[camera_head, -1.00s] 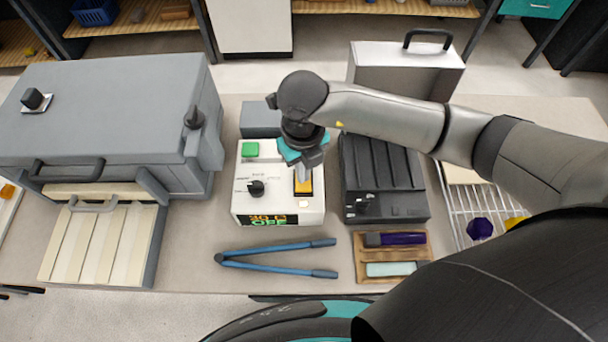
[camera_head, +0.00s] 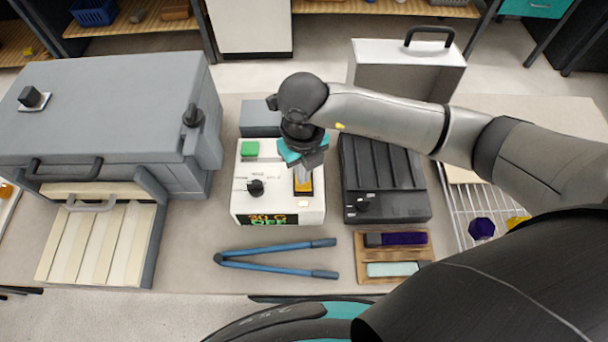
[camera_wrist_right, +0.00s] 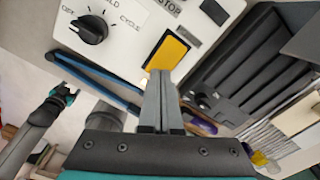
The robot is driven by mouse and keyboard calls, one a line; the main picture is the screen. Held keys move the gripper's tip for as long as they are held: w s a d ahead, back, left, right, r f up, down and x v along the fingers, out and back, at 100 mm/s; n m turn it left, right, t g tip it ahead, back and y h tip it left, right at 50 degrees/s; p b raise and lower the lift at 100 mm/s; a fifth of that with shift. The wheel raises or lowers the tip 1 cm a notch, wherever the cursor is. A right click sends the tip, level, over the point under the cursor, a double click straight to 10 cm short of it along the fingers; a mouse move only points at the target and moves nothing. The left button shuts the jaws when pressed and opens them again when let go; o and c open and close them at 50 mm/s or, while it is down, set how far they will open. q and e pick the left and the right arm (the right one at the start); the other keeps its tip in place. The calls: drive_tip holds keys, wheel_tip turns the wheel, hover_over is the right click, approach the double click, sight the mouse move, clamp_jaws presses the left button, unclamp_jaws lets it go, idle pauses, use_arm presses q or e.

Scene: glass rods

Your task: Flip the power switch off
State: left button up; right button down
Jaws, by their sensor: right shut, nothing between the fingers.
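The white control box (camera_head: 278,212) stands on the table with a black knob (camera_head: 256,188), a green button (camera_head: 249,149) and a yellow rocker pad (camera_head: 304,187) in a dark frame. Its display (camera_head: 268,219) seems to read 30 C and OFF. In the right wrist view the knob (camera_wrist_right: 90,29) has OFF, HOLD and CYCLE around it, and STOP is printed near the yellow pad (camera_wrist_right: 169,50). My right gripper (camera_head: 304,172) is shut and empty, pointing down at the pad; its fingertips (camera_wrist_right: 160,73) overlap the pad's near end. Contact cannot be told. What seems my left gripper (camera_wrist_right: 64,96) shows only there, jaws unclear.
A grey furnace-like box (camera_head: 110,105) with a black side lever (camera_head: 193,116) stands left. A black ribbed unit (camera_head: 384,170) stands close on the right. Blue tongs (camera_head: 275,251) and a wooden tray (camera_head: 361,272) lie in front. A wire rack (camera_head: 462,215) is farther right.

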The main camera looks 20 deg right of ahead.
drive_tip(key=shift+f+b, duration=0.8)
drive_tip(key=shift+f, duration=0.15)
idle(0.4)
drive_tip(key=shift+r+p, duration=2.85)
drive_tip(key=shift+r, duration=0.75)
drive_tip(key=shift+f, duration=0.1)
